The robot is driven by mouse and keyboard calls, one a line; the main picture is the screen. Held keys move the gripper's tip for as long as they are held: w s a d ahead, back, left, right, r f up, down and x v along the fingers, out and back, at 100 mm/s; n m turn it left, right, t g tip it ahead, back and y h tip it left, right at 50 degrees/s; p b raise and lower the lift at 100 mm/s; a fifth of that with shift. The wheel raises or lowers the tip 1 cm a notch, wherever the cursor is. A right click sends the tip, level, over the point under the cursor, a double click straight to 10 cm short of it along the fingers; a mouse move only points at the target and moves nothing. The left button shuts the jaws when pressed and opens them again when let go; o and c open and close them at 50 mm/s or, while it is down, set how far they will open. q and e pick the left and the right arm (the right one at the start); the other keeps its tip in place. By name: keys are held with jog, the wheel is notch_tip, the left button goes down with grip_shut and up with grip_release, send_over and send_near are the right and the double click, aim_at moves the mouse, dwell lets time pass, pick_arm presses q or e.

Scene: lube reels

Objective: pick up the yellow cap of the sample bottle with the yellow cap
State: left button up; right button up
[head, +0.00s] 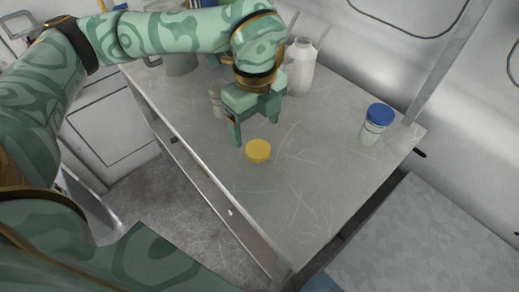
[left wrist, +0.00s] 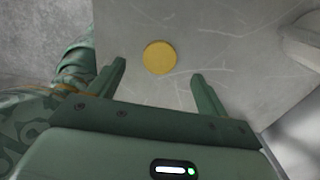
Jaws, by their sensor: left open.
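The yellow cap (head: 258,151) lies flat on the grey metal table, apart from any bottle. It also shows in the left wrist view (left wrist: 160,58), a little beyond the fingertips and between their lines. My left gripper (head: 256,132) is open and empty, just behind the cap and above the table; its fingers also show in the left wrist view (left wrist: 158,68). A clear bottle (head: 216,100) stands partly hidden behind my left gripper; I cannot tell whether it is the cap's bottle. My right gripper is not in view.
A bottle with a blue lid (head: 376,122) stands near the table's right corner. A white bottle (head: 301,68) stands behind my left gripper, close to it. The scratched table top (head: 300,200) is clear in front and to the right of the cap.

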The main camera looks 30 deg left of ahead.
aim_at(258, 148)
pick_arm(q)
jog(key=f, duration=0.2)
jog(key=f+b, duration=0.1)
jog(key=f, duration=0.1)
jog(key=f+b, duration=0.1)
jog(key=f, duration=0.1)
jog(key=shift+d, duration=0.3)
jog(key=shift+r, duration=0.1)
jog(key=c, duration=1.1)
